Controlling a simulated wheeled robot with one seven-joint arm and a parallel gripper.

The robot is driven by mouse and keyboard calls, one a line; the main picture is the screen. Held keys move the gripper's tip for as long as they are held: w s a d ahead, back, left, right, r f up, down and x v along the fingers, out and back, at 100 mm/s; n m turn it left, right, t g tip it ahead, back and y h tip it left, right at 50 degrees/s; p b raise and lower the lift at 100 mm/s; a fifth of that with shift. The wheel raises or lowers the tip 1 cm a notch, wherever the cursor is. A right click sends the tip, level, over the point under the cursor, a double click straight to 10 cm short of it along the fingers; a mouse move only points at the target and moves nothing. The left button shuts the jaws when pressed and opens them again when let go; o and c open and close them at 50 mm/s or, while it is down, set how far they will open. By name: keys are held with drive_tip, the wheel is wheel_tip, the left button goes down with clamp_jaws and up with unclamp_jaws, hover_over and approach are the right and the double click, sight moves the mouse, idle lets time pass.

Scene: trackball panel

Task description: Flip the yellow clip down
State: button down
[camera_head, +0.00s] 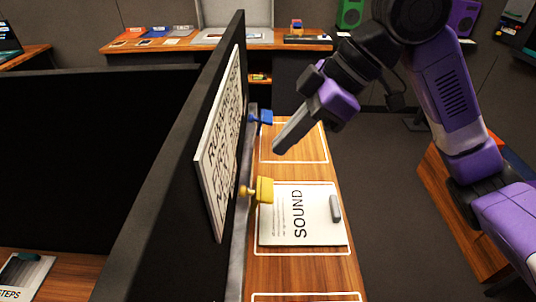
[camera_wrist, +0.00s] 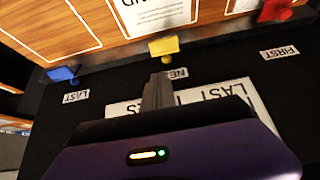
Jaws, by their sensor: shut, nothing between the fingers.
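The yellow clip (camera_head: 264,190) is mounted on the black partition, its flat tab standing out over the wooden shelf beside the SOUND sheet. In the wrist view the yellow clip (camera_wrist: 164,47) is just beyond my fingertips, above the NEXT label (camera_wrist: 178,73). My gripper (camera_head: 277,150) is shut and empty, its fingers pointing down and left. In the head view it is above and beyond the yellow clip, near the blue clip. In the wrist view my gripper (camera_wrist: 160,76) points at the yellow clip, with a small gap apparent; contact cannot be told.
A blue clip (camera_head: 261,117) is farther along the partition, by the LAST label (camera_wrist: 76,96). A red clip (camera_wrist: 274,10) is by the FIRST label (camera_wrist: 280,52). The SOUND sheet (camera_head: 283,230) lies on the shelf. The black partition (camera_head: 180,200) walls off the left side.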

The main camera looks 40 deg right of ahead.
sight(256, 182)
drive_tip(key=x, duration=0.9)
drive_tip(key=shift+a+f, duration=0.1)
drive_tip(key=shift+f, duration=0.05)
